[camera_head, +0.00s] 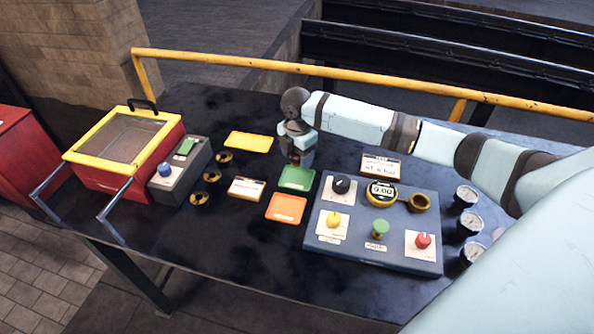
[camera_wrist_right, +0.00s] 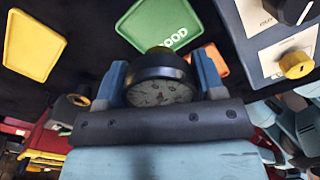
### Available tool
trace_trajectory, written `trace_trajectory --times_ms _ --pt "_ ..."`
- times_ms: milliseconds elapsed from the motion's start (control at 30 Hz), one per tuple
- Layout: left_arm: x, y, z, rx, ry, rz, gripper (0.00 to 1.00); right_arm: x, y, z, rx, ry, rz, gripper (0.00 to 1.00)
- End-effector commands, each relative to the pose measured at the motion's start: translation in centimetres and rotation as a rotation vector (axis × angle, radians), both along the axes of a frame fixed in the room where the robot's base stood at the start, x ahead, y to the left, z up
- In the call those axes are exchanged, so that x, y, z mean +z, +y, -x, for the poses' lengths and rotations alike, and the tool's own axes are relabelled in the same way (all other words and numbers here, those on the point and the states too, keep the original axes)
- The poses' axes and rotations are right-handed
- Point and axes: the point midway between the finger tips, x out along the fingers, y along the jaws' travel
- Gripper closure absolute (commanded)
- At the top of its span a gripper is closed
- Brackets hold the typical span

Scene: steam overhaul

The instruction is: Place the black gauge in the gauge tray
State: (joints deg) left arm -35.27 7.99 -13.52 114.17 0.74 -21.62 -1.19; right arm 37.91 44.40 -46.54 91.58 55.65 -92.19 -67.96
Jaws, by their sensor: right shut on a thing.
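My right gripper (camera_head: 299,160) is shut on a black gauge (camera_wrist_right: 158,80), held between its two fingers with the pale dial toward the wrist camera. In the head view the gripper hides most of the gauge. It is above the table at the back edge of the green tray (camera_head: 295,178), marked GOOD in the wrist view (camera_wrist_right: 160,22). An orange tray (camera_head: 286,207) lies in front and a yellow tray (camera_head: 249,142) to the left. I cannot tell from labels which one is called the gauge tray. My left gripper is not in view.
A control panel (camera_head: 325,240) with knobs and a 9.00 display (camera_head: 382,190) stands right of the trays. Brass fittings (camera_head: 212,176), a grey box (camera_head: 180,172) and a red-yellow basin (camera_head: 122,150) are left. The front table area is clear.

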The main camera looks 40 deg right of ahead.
Motion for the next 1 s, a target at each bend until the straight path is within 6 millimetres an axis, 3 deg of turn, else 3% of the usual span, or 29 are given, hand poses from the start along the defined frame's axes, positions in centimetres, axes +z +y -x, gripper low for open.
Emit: trace_trajectory --times_ms 533,933,967,1000 --pt "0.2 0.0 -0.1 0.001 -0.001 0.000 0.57 -6.3 0.1 0.0 0.000 0.001 -0.002 0.66" --pt "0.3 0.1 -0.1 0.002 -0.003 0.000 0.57 -6.9 0.0 0.0 0.000 -0.001 0.000 0.66" --pt "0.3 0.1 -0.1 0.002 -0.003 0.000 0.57 -6.9 0.0 0.0 0.000 -0.001 0.000 0.33" --pt "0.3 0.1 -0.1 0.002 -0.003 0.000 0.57 -6.9 0.0 0.0 0.000 -0.001 0.000 0.24"
